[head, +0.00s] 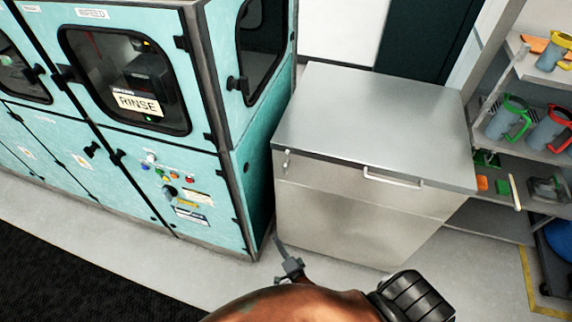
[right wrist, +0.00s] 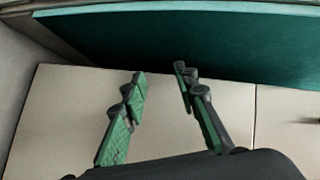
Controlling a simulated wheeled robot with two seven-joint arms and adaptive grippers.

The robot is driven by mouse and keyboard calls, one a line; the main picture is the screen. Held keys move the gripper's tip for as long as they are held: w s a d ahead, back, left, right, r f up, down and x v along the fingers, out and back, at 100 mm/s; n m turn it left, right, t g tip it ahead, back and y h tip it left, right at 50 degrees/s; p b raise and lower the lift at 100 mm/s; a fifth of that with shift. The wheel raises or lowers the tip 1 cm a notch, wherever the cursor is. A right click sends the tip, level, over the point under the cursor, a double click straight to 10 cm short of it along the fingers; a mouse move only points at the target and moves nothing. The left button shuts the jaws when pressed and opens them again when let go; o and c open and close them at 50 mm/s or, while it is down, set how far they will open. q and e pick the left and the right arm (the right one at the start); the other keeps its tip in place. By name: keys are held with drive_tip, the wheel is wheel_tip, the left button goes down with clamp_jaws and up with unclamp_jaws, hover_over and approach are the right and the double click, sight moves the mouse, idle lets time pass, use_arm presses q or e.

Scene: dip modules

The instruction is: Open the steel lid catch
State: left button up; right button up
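The steel lid catch (head: 286,160) is a small fitting on the upper left of the steel cabinet's front, just below the lid (head: 375,115). It appears upright against the front. My right gripper (head: 280,246) is low in the head view, below the catch and apart from it, partly hidden behind my own arm. In the right wrist view the right gripper (right wrist: 159,72) is open, its two green-padded fingers apart with nothing between them. The catch cannot be made out in that view. The lid lies flat and closed on the steel cabinet (head: 340,220). My left gripper is not in view.
A teal rinse machine (head: 150,150) stands close to the cabinet's left side. A bar handle (head: 393,180) is on the cabinet's front right. Shelves with mugs and small parts (head: 520,120) stand at the right. The pale floor (head: 215,270) in front is clear.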

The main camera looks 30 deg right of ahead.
drive_tip(key=w+d+r+m+t+h+p, duration=0.1)
drive_tip(key=w+r+m+h, duration=0.25)
drive_tip(key=r+m, duration=0.45)
drive_tip(key=w+d+r+m+t+h+p, duration=0.1)
drive_tip(key=w+d+r+m+h, duration=0.2)
drive_tip(key=r, duration=0.9)
drive_tip(key=m+g+h+p, duration=0.1)
drive_tip(key=m+g+h, duration=0.45)
drive_tip(key=m, duration=1.25)
approach(284, 169)
drive_tip(key=x, duration=0.4)
drive_tip(key=shift+d+r+m, duration=0.1)
drive_tip(key=shift+d+m, duration=0.2)
drive_tip(key=shift+t, duration=0.25)
drive_tip(key=x, duration=0.5)
drive_tip(key=shift+w+p, duration=0.1)
drive_tip(key=shift+p, duration=0.3)
drive_tip(key=shift+w+d, duration=0.45)
drive_tip(key=shift+d, duration=0.05)
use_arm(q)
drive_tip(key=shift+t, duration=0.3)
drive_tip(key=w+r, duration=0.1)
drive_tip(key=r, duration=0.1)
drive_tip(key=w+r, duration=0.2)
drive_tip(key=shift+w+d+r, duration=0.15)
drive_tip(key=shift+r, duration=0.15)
use_arm(e)
drive_tip(key=shift+d, duration=0.1)
drive_tip(key=shift+c, duration=0.5)
clamp_jaws()
